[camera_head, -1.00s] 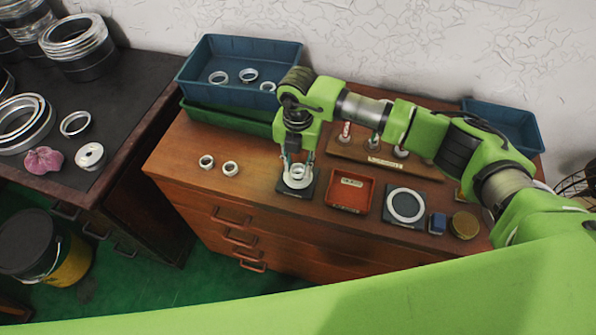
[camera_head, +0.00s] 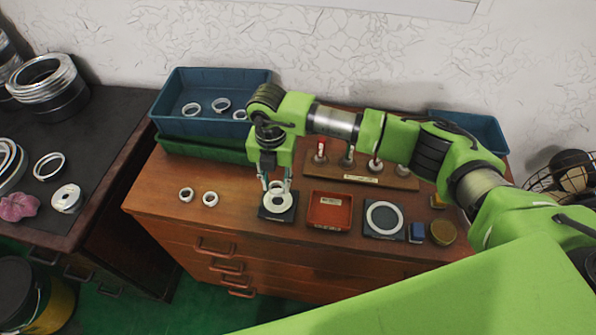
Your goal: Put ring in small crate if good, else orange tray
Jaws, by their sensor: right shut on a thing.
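My right gripper (camera_head: 277,186) points down over a small black pad (camera_head: 264,213) on the wooden cabinet. It is shut on a pale metal ring (camera_head: 279,204) at the pad; whether the ring touches the pad is hard to tell. The orange tray (camera_head: 330,226) lies empty just right of the pad. A small blue crate (camera_head: 485,127) stands at the back right, partly hidden behind my right arm. A larger blue crate (camera_head: 210,130) at the back left holds several rings. My left gripper is not in view.
Two loose rings (camera_head: 198,197) lie left of the pad. A large white ring on a dark plate (camera_head: 384,219), a blue block (camera_head: 416,232) and a yellow-brown round tin (camera_head: 442,232) stand to the right. A wooden rack (camera_head: 365,176) with upright pieces is behind the tray.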

